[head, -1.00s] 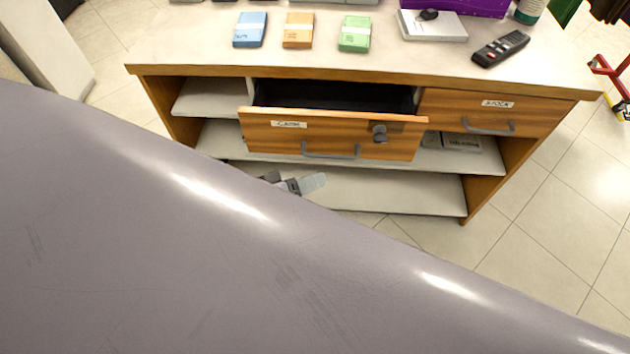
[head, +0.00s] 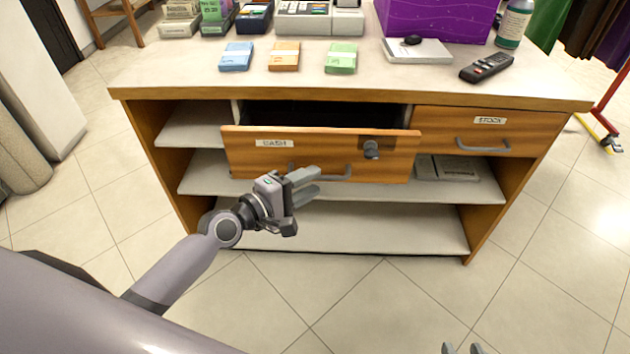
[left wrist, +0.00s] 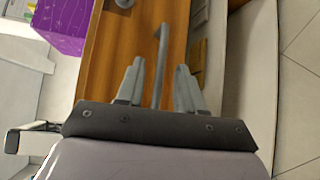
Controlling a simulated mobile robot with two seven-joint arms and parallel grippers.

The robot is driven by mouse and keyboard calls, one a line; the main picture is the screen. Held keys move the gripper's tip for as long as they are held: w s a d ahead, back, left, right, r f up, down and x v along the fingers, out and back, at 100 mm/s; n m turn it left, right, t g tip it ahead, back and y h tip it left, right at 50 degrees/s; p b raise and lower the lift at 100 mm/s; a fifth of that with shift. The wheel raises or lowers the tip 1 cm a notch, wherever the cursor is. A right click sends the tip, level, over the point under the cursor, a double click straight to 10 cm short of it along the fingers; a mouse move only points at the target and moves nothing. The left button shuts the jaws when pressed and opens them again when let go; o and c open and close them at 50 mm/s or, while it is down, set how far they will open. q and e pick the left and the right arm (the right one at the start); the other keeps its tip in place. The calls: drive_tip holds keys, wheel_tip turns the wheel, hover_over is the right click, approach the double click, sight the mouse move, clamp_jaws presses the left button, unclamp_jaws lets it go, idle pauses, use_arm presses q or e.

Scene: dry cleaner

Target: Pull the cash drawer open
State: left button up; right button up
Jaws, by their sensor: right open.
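The cash drawer (head: 320,158) is a wooden drawer labelled CASH, standing partly out of the counter with its dark inside showing. A lock with a key or knob (head: 371,149) sits on its front. Its grey bar handle (head: 338,178) is low on the front. My left gripper (head: 318,183) is at the handle's left part, hiding some of it. In the left wrist view, the fingers of my left gripper (left wrist: 160,80) are spread, with the handle (left wrist: 163,60) lying between them and gaps on both sides. My right gripper (head: 462,349) shows only its open fingertips at the bottom edge.
The stock drawer (head: 490,130) beside it is shut. Shelves (head: 350,222) lie below. Banknote bundles (head: 285,56), a card terminal or phone (head: 487,67) and a purple box (head: 440,20) stand on the counter top (head: 200,80). The tiled floor in front is clear.

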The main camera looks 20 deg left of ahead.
use_arm(q)
drive_tip(key=shift+x, duration=1.2)
use_arm(e)
drive_tip(key=shift+a+r, duration=0.2)
use_arm(q)
clamp_jaws()
drive_tip(key=shift+s, duration=0.15)
